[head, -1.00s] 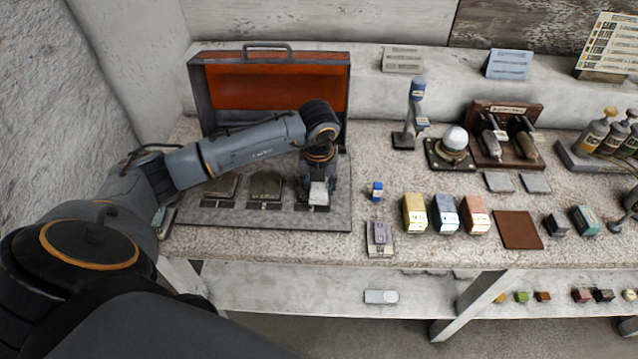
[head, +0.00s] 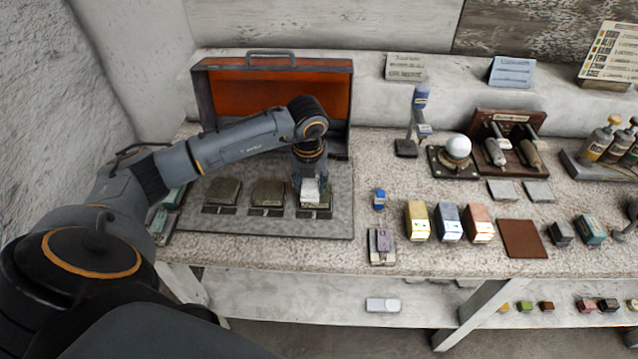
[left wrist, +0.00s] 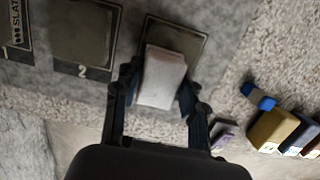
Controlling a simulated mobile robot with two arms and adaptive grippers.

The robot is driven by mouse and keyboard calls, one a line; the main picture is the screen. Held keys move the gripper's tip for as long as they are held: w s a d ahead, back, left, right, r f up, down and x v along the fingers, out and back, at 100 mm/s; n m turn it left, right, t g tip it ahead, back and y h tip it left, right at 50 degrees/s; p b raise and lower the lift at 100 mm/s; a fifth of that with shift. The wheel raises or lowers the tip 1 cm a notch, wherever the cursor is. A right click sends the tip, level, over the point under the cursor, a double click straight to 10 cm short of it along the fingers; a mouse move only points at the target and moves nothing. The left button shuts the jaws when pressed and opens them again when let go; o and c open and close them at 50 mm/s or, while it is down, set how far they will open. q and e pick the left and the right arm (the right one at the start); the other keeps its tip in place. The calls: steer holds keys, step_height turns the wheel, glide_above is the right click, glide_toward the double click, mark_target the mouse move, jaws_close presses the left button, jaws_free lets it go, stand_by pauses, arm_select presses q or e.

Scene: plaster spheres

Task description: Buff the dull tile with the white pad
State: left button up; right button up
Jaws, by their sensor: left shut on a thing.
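My left gripper (head: 309,184) is shut on a white pad (head: 310,194). The pad shows between its fingers in the left wrist view (left wrist: 162,78). The pad is over the rightmost of three dark, matt tiles in a row; that tile (head: 325,203) is partly hidden by the pad, and also shows in the left wrist view (left wrist: 193,45). I cannot tell whether the pad touches it. The middle tile (head: 268,193), labelled 2, and the left tile (head: 222,191) are uncovered. I cannot tell by shine which tile is dull. My right gripper is out of view.
The tiles lie on a grey board (head: 200,222) before an open red case (head: 270,95). A wall is close on the left.

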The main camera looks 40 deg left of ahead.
arm_select(q)
steer(key=shift+s+a, duration=0.15)
steer(key=shift+a, duration=0.05)
steer(key=shift+f+b, duration=0.5)
steer(key=shift+f, duration=0.15)
stand_by(0.3)
steer(key=shift+w+a+b, duration=0.45)
steer(key=shift+w+b, duration=0.15)
steer(key=shift+w, duration=0.2)
steer(key=shift+s+d, duration=0.1)
